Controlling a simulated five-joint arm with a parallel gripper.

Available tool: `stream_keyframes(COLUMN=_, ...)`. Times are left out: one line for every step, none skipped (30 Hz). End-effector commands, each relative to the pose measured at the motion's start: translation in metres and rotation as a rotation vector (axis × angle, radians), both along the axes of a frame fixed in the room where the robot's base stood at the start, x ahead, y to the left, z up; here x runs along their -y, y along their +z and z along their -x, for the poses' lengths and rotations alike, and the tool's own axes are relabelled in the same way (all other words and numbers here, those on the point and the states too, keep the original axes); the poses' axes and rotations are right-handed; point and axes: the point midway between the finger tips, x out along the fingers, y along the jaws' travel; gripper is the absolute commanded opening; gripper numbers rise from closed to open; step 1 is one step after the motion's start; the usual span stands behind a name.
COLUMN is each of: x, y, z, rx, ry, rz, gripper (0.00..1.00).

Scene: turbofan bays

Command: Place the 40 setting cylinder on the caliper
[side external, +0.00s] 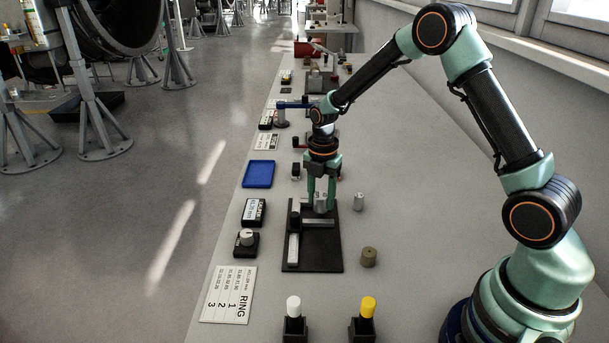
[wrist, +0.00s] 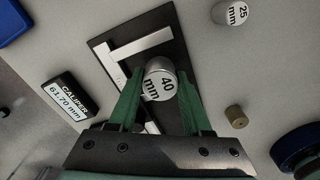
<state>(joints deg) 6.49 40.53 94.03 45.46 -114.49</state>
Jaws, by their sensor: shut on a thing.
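The silver 40 mm cylinder (wrist: 160,85) is between the green fingers of my gripper (wrist: 159,76) in the wrist view, label facing the camera. My gripper (side external: 321,203) is shut on it over the far part of the black caliper plate (side external: 317,258). The caliper (side external: 293,249) is a silver L-shaped rail and jaw on that plate; it also shows in the wrist view (wrist: 142,44). The cylinder looks upright and close to the jaw. I cannot tell whether it touches the plate. The caliper display (wrist: 65,97) reads 61.70 mm.
A 25 mm cylinder (wrist: 236,13) and a brown cylinder (side external: 369,257) stand right of the plate. A dial box (side external: 246,243), a RING card (side external: 228,295) and a blue tray (side external: 258,174) lie left. White-topped (side external: 293,307) and yellow-topped (side external: 368,307) posts stand in front.

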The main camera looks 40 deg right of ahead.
Motion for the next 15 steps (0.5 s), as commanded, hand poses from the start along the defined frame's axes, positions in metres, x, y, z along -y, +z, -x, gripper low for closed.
stream_keyframes(x=0.000, y=-0.008, z=0.000, rx=0.000, ry=0.000, rz=0.000, gripper=0.00)
stream_keyframes(x=0.000, y=-0.011, z=0.000, rx=0.000, ry=0.000, rz=0.000, gripper=0.00)
stream_keyframes(x=0.000, y=-0.014, z=0.000, rx=0.001, ry=0.000, rz=0.000, gripper=0.00)
stream_keyframes(x=0.000, y=-0.016, z=-0.001, rx=0.001, ry=0.000, rz=0.001, gripper=0.00)
stream_keyframes(x=0.000, y=-0.017, z=-0.001, rx=0.002, ry=0.000, rz=0.000, gripper=0.00)
stream_keyframes(x=0.000, y=-0.018, z=-0.001, rx=0.003, ry=0.000, rz=0.000, gripper=0.00)
stream_keyframes(x=0.000, y=-0.018, z=-0.001, rx=0.003, ry=0.000, rz=0.001, gripper=0.00)
stream_keyframes(x=0.000, y=-0.018, z=-0.001, rx=0.004, ry=0.000, rz=0.001, gripper=0.00)
stream_keyframes(x=0.000, y=-0.018, z=-0.001, rx=0.004, ry=0.000, rz=0.001, gripper=0.00)
stream_keyframes(x=0.000, y=-0.018, z=-0.001, rx=0.004, ry=0.000, rz=0.001, gripper=0.00)
stream_keyframes(x=0.000, y=-0.017, z=-0.001, rx=0.004, ry=0.000, rz=0.001, gripper=0.00)
stream_keyframes(x=0.000, y=-0.017, z=-0.001, rx=0.004, ry=0.000, rz=0.001, gripper=0.00)
stream_keyframes(x=0.000, y=-0.018, z=-0.001, rx=0.003, ry=0.000, rz=0.001, gripper=0.00)
stream_keyframes(x=0.000, y=-0.018, z=-0.001, rx=0.003, ry=0.000, rz=0.000, gripper=0.00)
stream_keyframes(x=0.000, y=-0.019, z=-0.001, rx=0.003, ry=0.000, rz=0.000, gripper=0.00)
